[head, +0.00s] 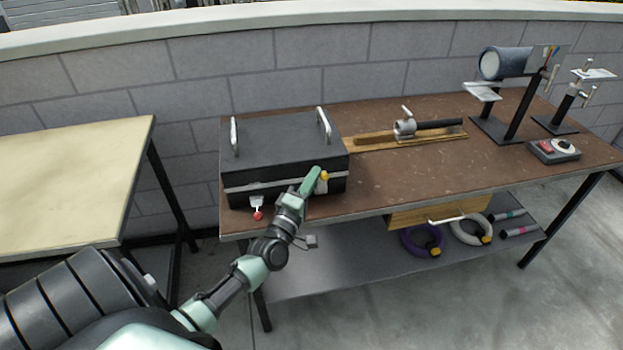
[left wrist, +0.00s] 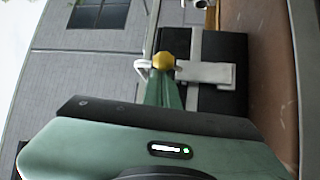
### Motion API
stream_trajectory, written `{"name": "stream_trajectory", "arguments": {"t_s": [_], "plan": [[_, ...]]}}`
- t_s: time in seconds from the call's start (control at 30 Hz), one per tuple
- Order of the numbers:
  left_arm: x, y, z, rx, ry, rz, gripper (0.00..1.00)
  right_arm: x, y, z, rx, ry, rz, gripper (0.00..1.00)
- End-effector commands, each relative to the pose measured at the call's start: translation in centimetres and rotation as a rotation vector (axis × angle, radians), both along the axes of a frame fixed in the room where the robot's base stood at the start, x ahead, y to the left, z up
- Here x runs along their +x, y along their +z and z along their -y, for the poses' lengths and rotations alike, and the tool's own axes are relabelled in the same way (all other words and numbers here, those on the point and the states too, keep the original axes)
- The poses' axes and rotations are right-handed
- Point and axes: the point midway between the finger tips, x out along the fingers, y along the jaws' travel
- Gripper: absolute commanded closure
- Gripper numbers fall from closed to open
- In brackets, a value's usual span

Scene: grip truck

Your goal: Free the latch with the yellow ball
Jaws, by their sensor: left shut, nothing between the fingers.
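A black case (head: 281,148) with two silver handles on its lid stands at the left end of the brown table. The yellow ball (head: 324,176) is at the right of the case's front; it also shows in the left wrist view (left wrist: 163,60), with a silver latch plate (left wrist: 208,73) beside it. A second latch with a red ball (head: 258,215) hangs at the left of the front. My left gripper (head: 316,173) is shut and empty, its green fingertips right at the yellow ball. I cannot tell whether they touch it. The fingers hide part of the latch.
The brown table (head: 400,182) is clear right of the case. A clamp tool (head: 405,127) on a wooden board lies behind, with stands and a control box (head: 553,150) farther right. A lower shelf (head: 345,272) holds rings. A cream table (head: 65,185) is left.

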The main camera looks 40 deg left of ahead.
Motion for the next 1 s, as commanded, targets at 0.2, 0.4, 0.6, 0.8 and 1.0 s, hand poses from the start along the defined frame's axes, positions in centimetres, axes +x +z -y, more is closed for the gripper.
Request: {"name": "stream_trajectory", "arguments": {"t_s": [0.2,0.4,0.6,0.8,1.0], "plan": [[-0.1,-0.2,0.1,0.007,0.0,0.006,1.0,0.0,-0.4,0.1,-0.001,0.0,0.0,0.64],[-0.4,-0.6,0.4,0.046,-0.001,0.037,1.0,0.0,-2.0,0.1,-0.001,0.0,0.0,0.64],[-0.7,-1.0,0.8,0.094,-0.001,0.079,1.0,0.0,-3.9,0.1,-0.001,0.0,-0.001,0.64],[-1.4,-1.8,1.6,0.204,-0.002,0.17,1.0,0.0,-6.8,0.1,-0.001,0.001,-0.001,0.64],[-2.3,-2.1,2.7,0.2,-0.001,0.172,1.0,-0.1,-7.7,0.1,-0.001,0.001,-0.001,0.64]]}}
